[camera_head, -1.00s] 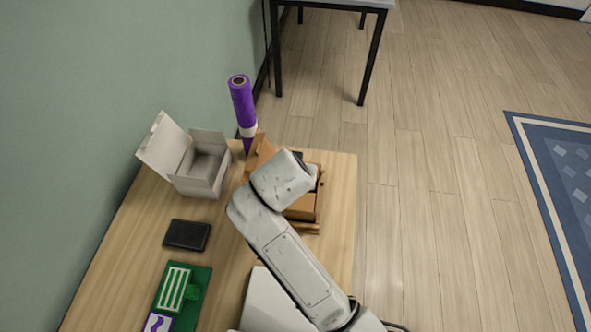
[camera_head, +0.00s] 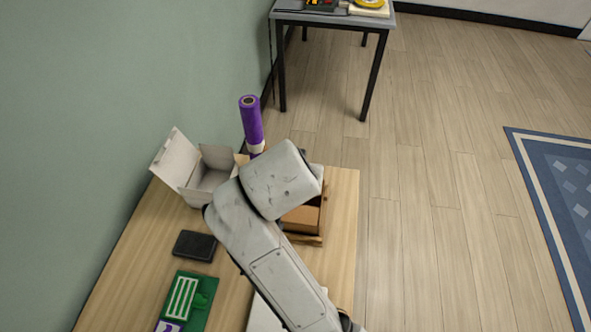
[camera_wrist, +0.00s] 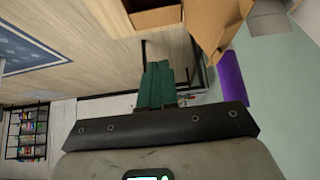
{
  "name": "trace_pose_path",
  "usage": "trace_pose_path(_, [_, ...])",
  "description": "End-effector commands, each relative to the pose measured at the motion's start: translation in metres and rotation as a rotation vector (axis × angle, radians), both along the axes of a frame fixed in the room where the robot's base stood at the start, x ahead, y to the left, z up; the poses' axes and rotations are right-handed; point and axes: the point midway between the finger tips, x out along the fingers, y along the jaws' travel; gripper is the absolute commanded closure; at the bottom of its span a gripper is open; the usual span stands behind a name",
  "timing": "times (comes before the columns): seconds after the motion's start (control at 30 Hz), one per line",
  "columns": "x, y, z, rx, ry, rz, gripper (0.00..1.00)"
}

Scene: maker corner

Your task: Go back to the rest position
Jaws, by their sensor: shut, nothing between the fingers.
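My gripper (camera_wrist: 157,86) shows in the wrist view as two green fingers pressed together with nothing between them. It is shut. In the head view my white arm reaches over the wooden table (camera_head: 335,262) and hides the gripper. A brown cardboard box (camera_head: 303,219) stands on the table partly behind my arm. In the wrist view the box's flap (camera_wrist: 216,28) is close beyond the fingers, apart from them.
A white open box (camera_head: 207,178), a dark flat case (camera_head: 195,245) and a green tray (camera_head: 203,299) are on the table. A purple roll (camera_head: 252,124) stands at the far end. A grey table (camera_head: 330,20) stands beyond.

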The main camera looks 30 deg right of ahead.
Motion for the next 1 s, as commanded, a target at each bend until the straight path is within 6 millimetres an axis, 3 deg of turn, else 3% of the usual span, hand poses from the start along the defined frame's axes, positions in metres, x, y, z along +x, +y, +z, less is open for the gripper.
trace_pose_path(0.37, [-0.004, -0.005, 0.000, -0.008, 0.008, 0.005, 1.00])
trace_pose_path(0.57, [-0.026, -0.058, -0.032, -0.063, 0.103, 0.090, 1.00])
trace_pose_path(0.7, [-0.067, -0.101, -0.070, -0.082, 0.228, 0.199, 1.00])
trace_pose_path(0.8, [-0.104, -0.119, -0.098, -0.064, 0.319, 0.282, 1.00])
trace_pose_path(1.0, [-0.185, -0.126, -0.145, 0.039, 0.461, 0.441, 1.00])
